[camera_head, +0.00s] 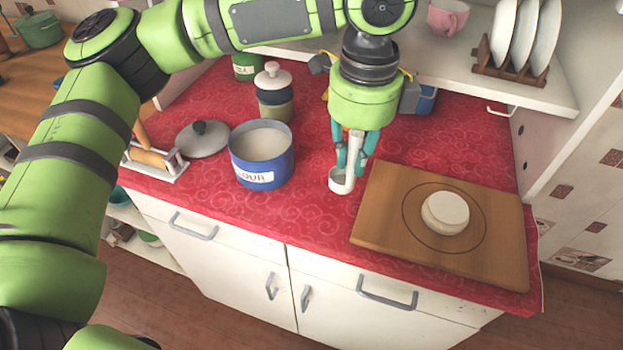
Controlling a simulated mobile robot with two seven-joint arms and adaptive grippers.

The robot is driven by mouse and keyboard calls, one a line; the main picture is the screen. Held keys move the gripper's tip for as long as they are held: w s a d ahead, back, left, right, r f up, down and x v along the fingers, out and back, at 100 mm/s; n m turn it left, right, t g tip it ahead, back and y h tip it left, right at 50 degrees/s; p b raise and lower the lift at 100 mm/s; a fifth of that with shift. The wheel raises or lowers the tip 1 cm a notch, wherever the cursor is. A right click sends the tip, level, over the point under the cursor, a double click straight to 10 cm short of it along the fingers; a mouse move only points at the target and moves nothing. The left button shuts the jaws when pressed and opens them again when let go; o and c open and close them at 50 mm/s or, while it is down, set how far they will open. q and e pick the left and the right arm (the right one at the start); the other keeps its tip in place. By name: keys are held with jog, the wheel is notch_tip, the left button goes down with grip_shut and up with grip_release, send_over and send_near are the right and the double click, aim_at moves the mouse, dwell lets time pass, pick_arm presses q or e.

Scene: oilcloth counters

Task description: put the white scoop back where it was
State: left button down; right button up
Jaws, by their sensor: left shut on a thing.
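My left gripper (353,150) points down over the red counter and is shut on the white scoop (343,181). The scoop hangs upright with its small cup at the bottom, left of the wooden board. Whether the cup touches the counter I cannot tell. A blue flour canister (262,165) stands open to the left of the gripper, with pale flour inside. Its grey lid (203,138) with a dark knob lies on the counter to the left of it. My right gripper is not in view.
A wooden board (385,215) with a pale round piece of dough (446,212) lies at the right. A white rack (158,168) with a wooden-handled tool stands at the left edge. Stacked jars (274,97) stand behind the canister. A shelf (440,68) with plates overhangs the back.

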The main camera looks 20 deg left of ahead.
pick_arm(q)
jog(key=shift+s+a+f+p, duration=0.2)
jog(key=shift+a+f, duration=0.7)
jog(key=shift+f, duration=0.3)
jog(key=shift+s+a+f+p, duration=0.15)
jog(key=shift+a+f, duration=0.7)
jog(key=shift+f, duration=0.3)
jog(key=shift+s+a+f+p, duration=0.2)
jog(key=shift+a+f, duration=0.7)
jog(key=shift+f, duration=0.3)
jog(key=c, duration=1.2)
grip_release()
jog(key=shift+f, duration=0.15)
jog(key=shift+o, duration=0.2)
notch_tip(320, 180, up, 12)
jog(key=b, duration=0.1)
jog(key=shift+r, duration=0.2)
jog(key=shift+d, duration=0.1)
